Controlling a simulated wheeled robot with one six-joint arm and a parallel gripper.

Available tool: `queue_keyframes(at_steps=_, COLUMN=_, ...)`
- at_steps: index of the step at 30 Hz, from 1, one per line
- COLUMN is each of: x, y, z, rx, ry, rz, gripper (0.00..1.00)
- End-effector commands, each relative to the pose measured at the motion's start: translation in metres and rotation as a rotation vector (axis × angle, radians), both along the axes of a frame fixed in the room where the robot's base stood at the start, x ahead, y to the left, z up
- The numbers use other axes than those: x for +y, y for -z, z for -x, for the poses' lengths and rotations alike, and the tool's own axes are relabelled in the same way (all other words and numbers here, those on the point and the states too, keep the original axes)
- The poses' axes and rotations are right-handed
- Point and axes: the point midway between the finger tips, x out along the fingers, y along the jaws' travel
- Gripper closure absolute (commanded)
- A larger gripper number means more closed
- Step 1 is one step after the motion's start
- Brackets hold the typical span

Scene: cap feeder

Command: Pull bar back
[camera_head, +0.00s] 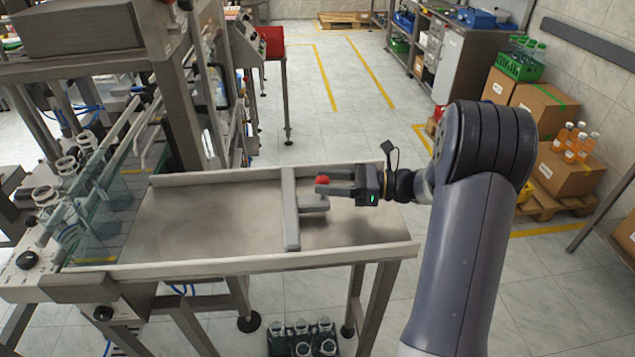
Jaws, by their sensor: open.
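The grey bar (290,208) lies across the metal feeder tray (205,215), spanning from its far wall to its near wall, right of the tray's middle. A short grey handle (316,205) sticks out from the bar's right side. A small red piece (322,180) shows at the fingers of my gripper (320,184). Whether it belongs to the handle is too small to tell. My gripper reaches in from the right, fingers pointing left, just right of the bar and by the handle. It is open; contact with the handle cannot be made out.
The tray has raised long walls, and its floor left of the bar looks empty. A machine frame with glass panels (105,190) stands at the left. A crate of bottles (303,338) is on the floor below. Cardboard boxes (562,165) stand at the right.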

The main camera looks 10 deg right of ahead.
Motion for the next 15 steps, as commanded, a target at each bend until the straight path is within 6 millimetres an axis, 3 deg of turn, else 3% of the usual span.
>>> queue_keyframes(at_steps=7, x=-0.051, y=0.002, z=0.011, rx=-0.001, ry=0.004, rz=0.000, gripper=0.50)
queue_keyframes(at_steps=15, x=-0.076, y=0.000, z=0.018, rx=0.000, ry=0.001, rz=-0.001, gripper=0.50)
